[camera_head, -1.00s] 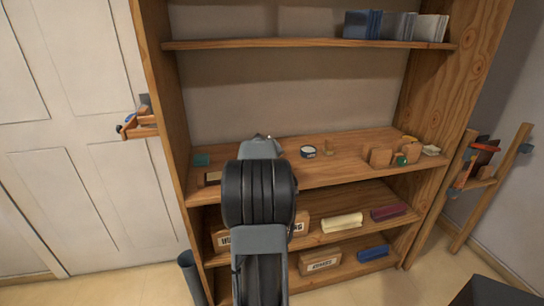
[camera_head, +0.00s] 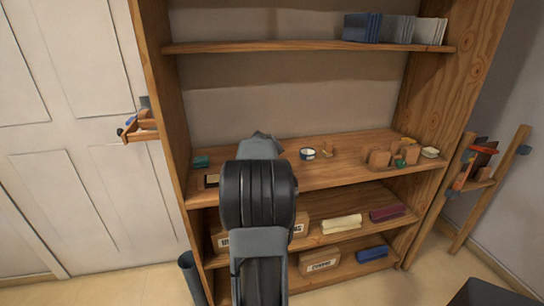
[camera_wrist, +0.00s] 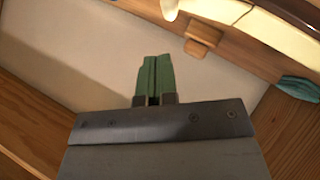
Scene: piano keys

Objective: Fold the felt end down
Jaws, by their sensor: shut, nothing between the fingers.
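My gripper (camera_wrist: 154,78) shows in the wrist view with its two narrow green fingers pressed together and nothing between them. In the head view my arm's dark wrist hides the fingers. I cannot tell for sure which thing is the felt. A teal piece (camera_head: 202,161) lies at the left end of the middle shelf (camera_head: 345,172). A folded teal piece also shows at the right edge of the wrist view (camera_wrist: 299,87), apart from the fingers. Folded cream (camera_head: 342,224), maroon (camera_head: 388,213) and blue (camera_head: 372,253) pieces lie on the shelves below.
A small round white-rimmed tin (camera_head: 307,153) and wooden blocks (camera_head: 380,158) stand on the middle shelf. Labelled boxes (camera_head: 320,260) sit lower. The cabinet's left side panel (camera_head: 166,100) stands left of my arm. A wooden rack (camera_head: 482,180) stands at right.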

